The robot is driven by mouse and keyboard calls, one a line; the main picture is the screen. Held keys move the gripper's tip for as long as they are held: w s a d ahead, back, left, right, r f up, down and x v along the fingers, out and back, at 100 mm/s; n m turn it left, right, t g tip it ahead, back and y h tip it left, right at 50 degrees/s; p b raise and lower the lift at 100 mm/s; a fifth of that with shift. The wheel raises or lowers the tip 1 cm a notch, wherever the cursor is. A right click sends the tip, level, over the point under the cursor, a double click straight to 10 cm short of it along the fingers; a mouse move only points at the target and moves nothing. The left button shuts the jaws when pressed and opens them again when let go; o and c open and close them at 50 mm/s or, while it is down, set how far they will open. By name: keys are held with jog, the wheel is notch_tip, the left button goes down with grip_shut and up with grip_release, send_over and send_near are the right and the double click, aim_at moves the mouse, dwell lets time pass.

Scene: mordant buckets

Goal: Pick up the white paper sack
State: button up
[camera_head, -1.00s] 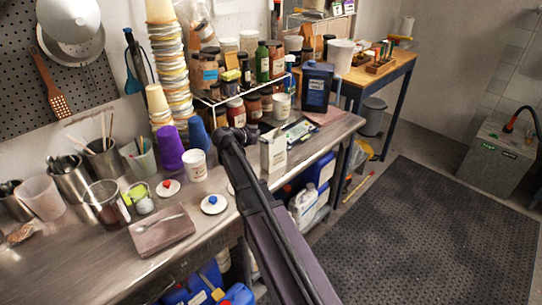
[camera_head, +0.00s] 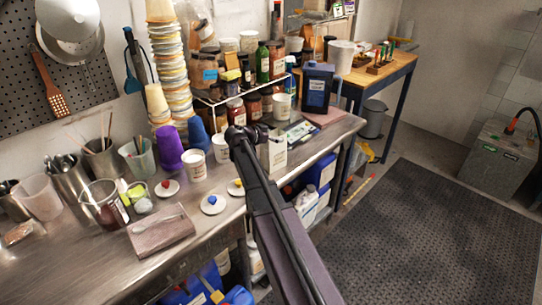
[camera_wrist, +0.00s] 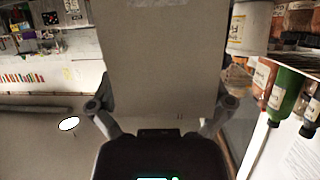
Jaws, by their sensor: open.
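The white paper sack (camera_head: 274,152) stands upright on the steel bench, near its front edge, partly hidden behind my arm. In the wrist view the sack (camera_wrist: 160,55) fills the upper middle as a plain pale face. My gripper (camera_head: 258,134) is at the sack's upper part in the head view. In the wrist view my gripper (camera_wrist: 162,106) is open, with one finger at each side of the sack. I cannot tell whether either finger touches it.
White cups (camera_head: 197,165) and lids with coloured knobs (camera_head: 213,204) stand left of the sack. A dark blue canister (camera_head: 317,88) stands behind it to the right. A wire shelf of jars (camera_head: 240,98) is at the back. The floor mat (camera_head: 430,230) is clear.

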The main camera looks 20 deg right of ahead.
dwell(0.3)
jog(key=c, duration=1.1)
jog(key=shift+o, duration=0.2)
jog(key=shift+r, duration=0.15)
notch_tip(320, 180, up, 2)
jog(key=shift+p, duration=1.15)
jog(key=s+d+r+p, duration=0.1)
jog(key=s+d, duration=0.2)
jog(key=s, duration=0.4)
jog(key=s+d+r+p, duration=0.1)
jog(key=s+d, duration=0.2)
jog(key=s, duration=0.4)
jog(key=shift+s+r+p, duration=0.35)
jog(key=shift+s, duration=0.05)
